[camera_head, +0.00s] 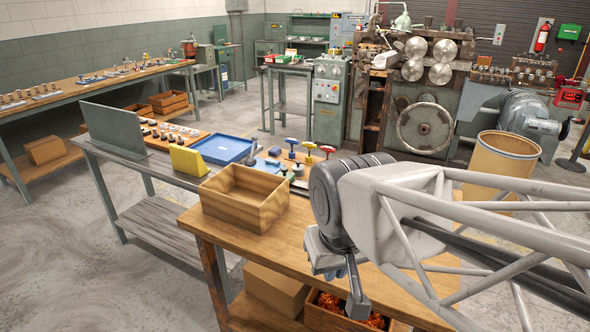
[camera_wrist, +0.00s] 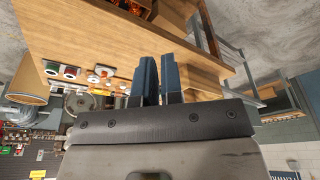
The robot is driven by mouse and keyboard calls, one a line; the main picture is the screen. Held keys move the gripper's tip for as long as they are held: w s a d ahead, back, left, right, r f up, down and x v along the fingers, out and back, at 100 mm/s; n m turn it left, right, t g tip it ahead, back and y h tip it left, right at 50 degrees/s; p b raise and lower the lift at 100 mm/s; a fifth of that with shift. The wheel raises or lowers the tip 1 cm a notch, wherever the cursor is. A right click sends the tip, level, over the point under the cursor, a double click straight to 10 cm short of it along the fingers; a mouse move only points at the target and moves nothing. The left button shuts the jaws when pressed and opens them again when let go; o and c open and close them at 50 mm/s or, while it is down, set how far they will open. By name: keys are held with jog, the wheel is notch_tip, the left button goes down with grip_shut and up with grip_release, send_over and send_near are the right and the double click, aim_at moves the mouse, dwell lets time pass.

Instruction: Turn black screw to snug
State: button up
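My gripper (camera_head: 357,305) hangs at the end of my arm over the front wooden bench in the head view, partly hidden by my own wrist. In the wrist view its two blue fingers (camera_wrist: 160,75) lie side by side with only a thin gap and nothing visible between them. I cannot pick out a black screw in either view. The old coiling machine (camera_head: 425,90), with its round rollers and large handwheel, stands at the back, well apart from my gripper. Small handles with blue, red and yellow tops (camera_head: 309,148) stand on the grey bench.
An open wooden box (camera_head: 245,197) sits on the front bench (camera_head: 270,255). A blue tray (camera_head: 224,148), a yellow block (camera_head: 188,161) and a grey upright panel (camera_head: 114,130) are on the grey bench. A tan drum (camera_head: 500,165) stands right of the bench.

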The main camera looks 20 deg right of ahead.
jog(key=o, duration=0.5)
jog(key=shift+w+r, duration=0.1)
jog(key=shift+w, duration=0.15)
jog(key=shift+c, duration=0.2)
jog(key=o, duration=0.3)
jog(key=w+d+r+n, duration=0.1)
jog(key=w+r, duration=0.1)
jog(key=w, duration=0.6)
jog(key=w+d+r+n, duration=0.2)
jog(key=w, duration=0.6)
jog(key=shift+r+g, duration=0.15)
jog(key=shift+g, duration=0.15)
jog(key=n+g, duration=0.2)
jog(key=n, duration=0.9)
send_over(318, 177)
notch_tip(318, 177, down, 20)
jog(key=shift+w+d, duration=0.2)
jog(key=shift+w, duration=0.4)
jog(key=shift+f, duration=3.95)
